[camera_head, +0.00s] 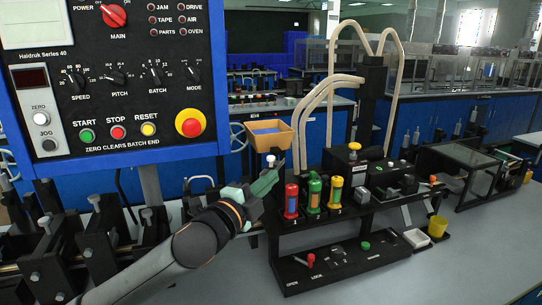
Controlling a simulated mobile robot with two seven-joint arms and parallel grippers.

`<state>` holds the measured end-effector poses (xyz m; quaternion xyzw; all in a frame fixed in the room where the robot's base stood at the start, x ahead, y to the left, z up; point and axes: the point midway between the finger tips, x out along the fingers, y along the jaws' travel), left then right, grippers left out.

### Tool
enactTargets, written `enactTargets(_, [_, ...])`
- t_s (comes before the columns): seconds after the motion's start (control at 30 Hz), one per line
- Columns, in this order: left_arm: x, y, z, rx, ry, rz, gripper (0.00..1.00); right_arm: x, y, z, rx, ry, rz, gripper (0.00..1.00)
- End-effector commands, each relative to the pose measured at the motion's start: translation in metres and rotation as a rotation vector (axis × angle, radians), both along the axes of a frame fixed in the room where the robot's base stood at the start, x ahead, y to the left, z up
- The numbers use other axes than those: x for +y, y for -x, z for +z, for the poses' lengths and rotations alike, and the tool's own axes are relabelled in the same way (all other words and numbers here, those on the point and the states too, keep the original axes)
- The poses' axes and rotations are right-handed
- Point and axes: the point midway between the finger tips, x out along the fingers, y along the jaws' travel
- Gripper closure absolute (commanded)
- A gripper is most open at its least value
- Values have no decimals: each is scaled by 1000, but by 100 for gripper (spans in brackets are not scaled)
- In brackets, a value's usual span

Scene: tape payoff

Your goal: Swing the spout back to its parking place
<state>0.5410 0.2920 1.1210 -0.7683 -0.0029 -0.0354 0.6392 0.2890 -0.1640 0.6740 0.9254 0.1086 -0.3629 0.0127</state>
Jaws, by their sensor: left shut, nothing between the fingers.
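No part is clearly marked as the spout. The likeliest is an orange, open-topped chute (268,138) behind my left gripper, left of the black hose stand. My left gripper (271,168) is shut and empty, its tips just below the chute. A small pale knob shows at the fingertips; I cannot tell whether they touch it. The parking place cannot be made out. My right gripper is not in view.
A control panel (105,82) fills the upper left. A black rack (350,205) holds red, green and yellow cylinders right of my gripper, with pale hoses (335,80) rising behind. A yellow cup (437,227) stands farther right. The grey bench (440,270) is clear in front.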

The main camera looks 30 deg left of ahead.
Motion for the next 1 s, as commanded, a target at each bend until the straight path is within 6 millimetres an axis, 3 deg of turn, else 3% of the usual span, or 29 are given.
enactTargets(0.17, [-1,-13,3,-7,-5,4,100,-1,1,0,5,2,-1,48])
enactTargets(0.7, [-5,-101,8,-4,-3,1,100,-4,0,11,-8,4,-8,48])
enactTargets(0.8, [14,-94,3,-2,-10,5,100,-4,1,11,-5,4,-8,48])
enactTargets(1.0, [31,-89,-1,-2,-7,3,100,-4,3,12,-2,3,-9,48])
